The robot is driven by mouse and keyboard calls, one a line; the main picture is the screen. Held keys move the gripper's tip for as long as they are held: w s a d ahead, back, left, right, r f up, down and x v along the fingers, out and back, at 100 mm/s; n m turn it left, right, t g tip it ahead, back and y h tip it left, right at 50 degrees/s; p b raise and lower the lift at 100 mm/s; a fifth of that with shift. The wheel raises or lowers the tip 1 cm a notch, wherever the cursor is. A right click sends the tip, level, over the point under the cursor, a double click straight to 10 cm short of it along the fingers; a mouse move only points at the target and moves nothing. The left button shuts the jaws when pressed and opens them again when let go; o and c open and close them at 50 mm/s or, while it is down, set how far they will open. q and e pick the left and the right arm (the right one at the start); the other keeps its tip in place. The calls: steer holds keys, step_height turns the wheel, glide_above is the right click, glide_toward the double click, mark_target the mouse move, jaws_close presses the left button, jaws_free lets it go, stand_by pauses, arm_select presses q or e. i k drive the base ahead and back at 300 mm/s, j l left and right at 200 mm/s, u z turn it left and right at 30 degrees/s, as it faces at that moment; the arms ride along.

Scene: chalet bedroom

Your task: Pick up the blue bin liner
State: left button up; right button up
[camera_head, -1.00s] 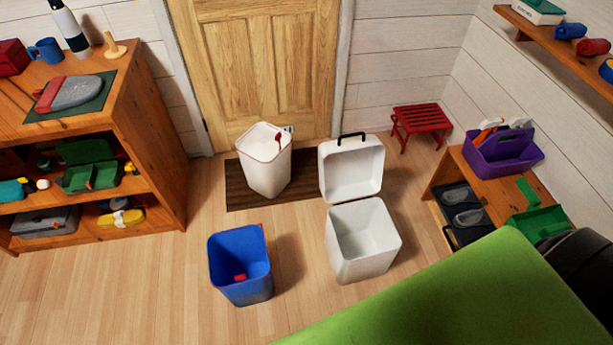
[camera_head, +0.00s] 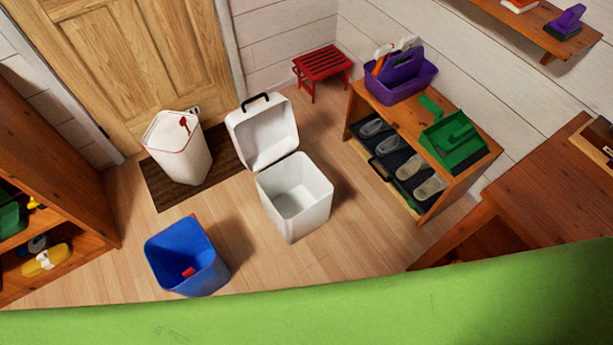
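The blue bin liner (camera_head: 188,262) stands upright on the wooden floor at the lower left of the head view. It is an open-topped blue tub with a small red patch inside and a small red tab at its back rim. A white bin (camera_head: 290,222) with its lid (camera_head: 262,136) swung open stands to its right, and its inside looks empty. A white tub with a red rim (camera_head: 178,158) stands behind the blue liner on a brown mat (camera_head: 162,194). Neither of my grippers is in view.
A wooden shelf (camera_head: 75,195) stands at the left edge. A shoe bench (camera_head: 435,205) with a purple caddy (camera_head: 402,84) and green dustpan (camera_head: 455,142) stands right, beside a wooden table (camera_head: 520,205). A red stool (camera_head: 322,66) stands near the door (camera_head: 130,60). Floor around the blue liner is clear.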

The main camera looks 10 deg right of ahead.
mark_target(183, 244)
steer(key=u, duration=1.35)
